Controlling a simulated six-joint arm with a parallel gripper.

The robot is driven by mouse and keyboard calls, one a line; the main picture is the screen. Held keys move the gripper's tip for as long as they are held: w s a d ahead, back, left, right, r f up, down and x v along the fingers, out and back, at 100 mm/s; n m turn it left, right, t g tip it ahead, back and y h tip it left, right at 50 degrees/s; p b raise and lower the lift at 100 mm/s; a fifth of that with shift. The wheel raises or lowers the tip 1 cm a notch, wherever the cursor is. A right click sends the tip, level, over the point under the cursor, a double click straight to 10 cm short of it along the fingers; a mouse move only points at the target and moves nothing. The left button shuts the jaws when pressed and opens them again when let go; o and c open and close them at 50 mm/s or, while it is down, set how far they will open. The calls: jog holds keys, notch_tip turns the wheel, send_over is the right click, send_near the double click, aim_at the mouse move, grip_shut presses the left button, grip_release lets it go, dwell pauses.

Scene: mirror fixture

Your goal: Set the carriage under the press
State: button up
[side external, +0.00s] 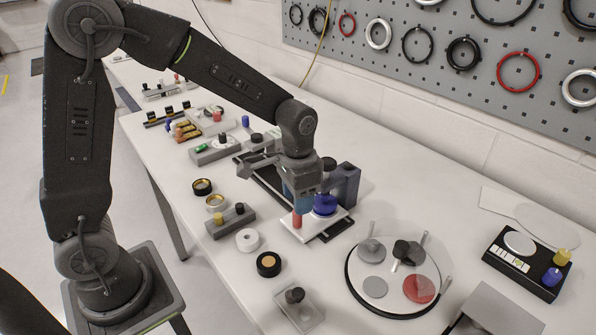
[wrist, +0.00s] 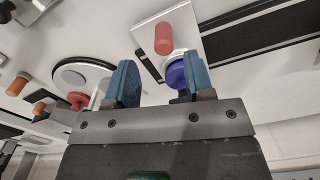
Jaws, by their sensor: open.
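A white plate that looks like the carriage (side external: 312,229) sits on a dark rail, with an upright red peg (side external: 297,219) at its front. A blue round part (side external: 324,205) is beside the peg, close to a dark grey-blue block (side external: 346,184) that may be the press. My gripper (side external: 302,203) is above the plate near the peg, open. In the wrist view my gripper (wrist: 162,82) has its blue fingers apart with nothing held between them. The plate (wrist: 150,27), red peg (wrist: 163,40) and blue part (wrist: 177,74) show beyond the fingertips, the blue part half hidden.
A round glass-like plate (side external: 355,285) with discs stands right of the carriage. A black scale-like box (side external: 527,263) is further right. Small rings (side external: 268,264) and a grey block with knobs (side external: 229,219) lie to the left. A pegboard (side external: 440,45) hangs behind.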

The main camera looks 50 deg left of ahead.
notch_tip(320, 180, up, 7)
jog(key=shift+r, duration=0.2)
dwell(0.3)
jog(key=s+a+r+n+t, duration=0.1)
jog(key=s+r+t, duration=0.1)
jog(key=s, duration=0.6)
jog(key=s+a+r+n+t, duration=0.1)
jog(key=s+r+n+t, duration=0.1)
jog(key=s, duration=0.6)
jog(key=shift+s+r+t, duration=0.25)
jog(key=shift+r+t, duration=0.5)
jog(key=shift+t, duration=0.05)
